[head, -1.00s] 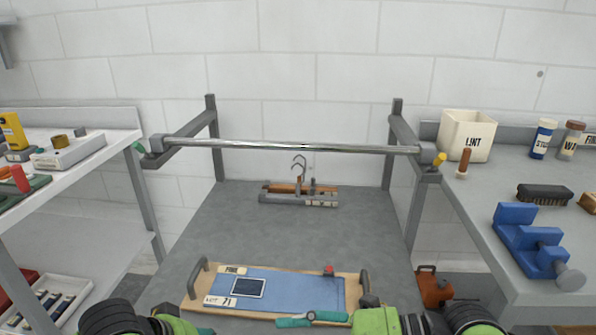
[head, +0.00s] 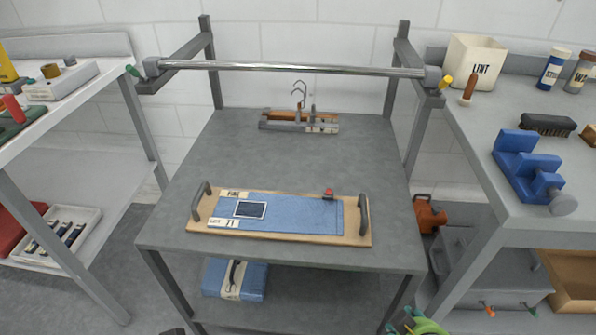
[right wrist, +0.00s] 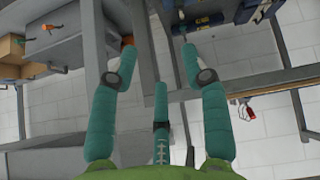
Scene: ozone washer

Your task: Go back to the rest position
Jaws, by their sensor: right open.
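My right gripper (right wrist: 158,58) is open in the right wrist view, its teal fingers spread wide with nothing between their tips. In the head view only a small green and teal part of it (head: 412,324) shows at the bottom edge, right of the grey table (head: 300,165). My left gripper is out of view; only a dark sliver shows at the bottom edge left of centre. The wooden tray (head: 205,219) with two dark handles lies on the table near its front edge, apart from both arms. A blue cloth (head: 290,217) lies on it.
A metal rail (head: 290,66) spans above the table. Hangers with clamps (head: 300,121) lie at the table's back. A white bench (head: 90,115) stands left; a grey bench (head: 470,150) with a blue vise (head: 525,165) stands right. A blue bundle (head: 237,279) lies on the lower shelf.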

